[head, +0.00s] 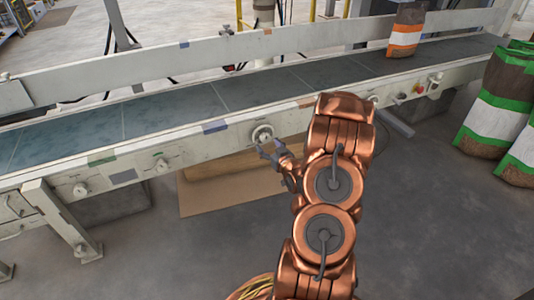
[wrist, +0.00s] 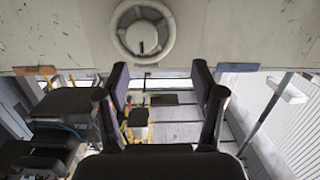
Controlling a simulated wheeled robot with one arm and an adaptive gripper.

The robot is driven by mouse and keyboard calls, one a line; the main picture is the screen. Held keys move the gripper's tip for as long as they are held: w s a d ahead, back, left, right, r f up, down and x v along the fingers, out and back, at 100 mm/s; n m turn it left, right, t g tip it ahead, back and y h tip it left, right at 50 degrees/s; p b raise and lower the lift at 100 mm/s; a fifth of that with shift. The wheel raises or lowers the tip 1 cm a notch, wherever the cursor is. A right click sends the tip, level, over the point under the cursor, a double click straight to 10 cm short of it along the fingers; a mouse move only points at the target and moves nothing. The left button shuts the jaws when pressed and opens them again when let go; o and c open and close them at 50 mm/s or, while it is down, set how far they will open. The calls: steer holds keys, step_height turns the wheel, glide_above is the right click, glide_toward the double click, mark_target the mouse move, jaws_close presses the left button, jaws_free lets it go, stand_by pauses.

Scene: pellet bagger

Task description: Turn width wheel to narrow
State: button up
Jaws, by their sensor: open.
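A round, pale handwheel (head: 262,134) with a raised rim sits on the near side of the conveyor frame. In the wrist view the wheel (wrist: 143,30) is at the top, seen face-on, with a dark mark low on its hub. My gripper (head: 270,150) is just in front of and below the wheel in the head view. In the wrist view my gripper (wrist: 160,78) has its two dark fingers spread apart with nothing between them. The fingertips show below the wheel's rim and do not visibly hold it. I cannot read any width marking.
The conveyor belt (head: 170,115) runs behind the wheel. Smaller knobs (head: 161,165) sit along the same side panel. An orange-and-white bag (head: 405,35) stands on the belt. Green-and-white bags (head: 492,110) stand at the right. Brown sheet material (head: 230,188) lies below. The front floor is clear.

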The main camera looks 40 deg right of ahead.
mark_target(267, 139)
steer(key=shift+m+t+h, duration=0.5)
steer(key=shift+t, duration=0.1)
steer(key=w+d+f+b, duration=0.1)
steer(key=w+d+b, duration=0.1)
steer(key=w+b, duration=0.1)
steer(key=w+d+f+b, duration=0.1)
steer(key=shift+w+d+f, duration=0.3)
steer(key=shift+d, duration=0.1)
steer(key=shift+w+d+r+b, duration=0.1)
steer(key=shift+w+d+b, duration=0.1)
steer(key=shift+w+b, duration=0.25)
steer(key=c, duration=1.1)
steer(key=shift+c, duration=0.2)
steer(key=shift+r+m+p, duration=0.15)
steer(key=shift+m+p, duration=0.15)
steer(key=shift+p, duration=0.5)
